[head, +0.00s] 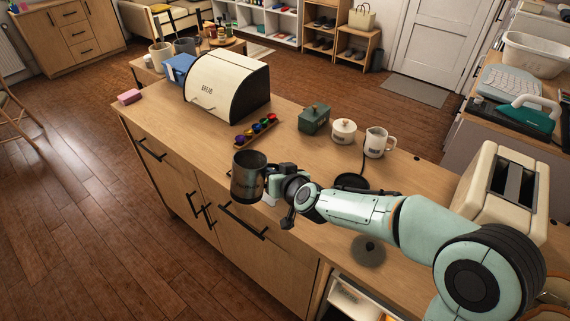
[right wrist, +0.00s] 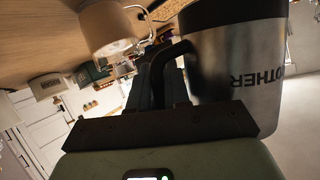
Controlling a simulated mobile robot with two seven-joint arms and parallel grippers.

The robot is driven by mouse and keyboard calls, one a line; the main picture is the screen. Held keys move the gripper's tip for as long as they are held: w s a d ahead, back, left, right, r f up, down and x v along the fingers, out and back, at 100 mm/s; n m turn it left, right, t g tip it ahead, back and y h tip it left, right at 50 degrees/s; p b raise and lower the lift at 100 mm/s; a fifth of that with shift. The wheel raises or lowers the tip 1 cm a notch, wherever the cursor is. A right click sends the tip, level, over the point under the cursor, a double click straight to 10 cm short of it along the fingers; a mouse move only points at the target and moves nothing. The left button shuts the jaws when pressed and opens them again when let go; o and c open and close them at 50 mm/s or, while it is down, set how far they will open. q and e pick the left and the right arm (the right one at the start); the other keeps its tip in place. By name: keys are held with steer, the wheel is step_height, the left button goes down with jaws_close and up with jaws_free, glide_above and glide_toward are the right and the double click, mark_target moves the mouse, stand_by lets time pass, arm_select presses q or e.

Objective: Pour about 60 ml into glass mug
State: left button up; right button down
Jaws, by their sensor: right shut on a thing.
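A dark steel mug (head: 248,182) with a black rim is held by my right gripper (head: 274,184) near the counter's front edge. It looks upright. In the right wrist view, the steel mug (right wrist: 235,75) shows upside-down lettering and a black handle, with the gripper (right wrist: 165,85) shut at that handle. A clear, tan-tinted vessel with a side handle, which looks like the glass mug (right wrist: 105,30), is beside the steel mug in that view. In the head view it is mostly hidden around the gripper. Its contents cannot be told. My left gripper is not in view.
Behind stand a rack of coloured capsules (head: 257,131), a green tin (head: 314,119), a white lidded pot (head: 343,131) and a white jug (head: 376,143). A bread box (head: 227,86) is farther back left. A toaster (head: 499,190) stands right.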

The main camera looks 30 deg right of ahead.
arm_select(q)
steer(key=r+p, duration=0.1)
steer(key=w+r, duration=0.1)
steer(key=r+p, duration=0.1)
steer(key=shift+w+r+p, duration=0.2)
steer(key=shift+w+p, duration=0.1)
arm_select(e)
steer(key=shift+w+a+r+n+t+h, duration=0.15)
steer(key=shift+a+r+n+t+h, duration=0.35)
steer(key=shift+n+h, duration=0.25)
steer(key=shift+d, duration=0.1)
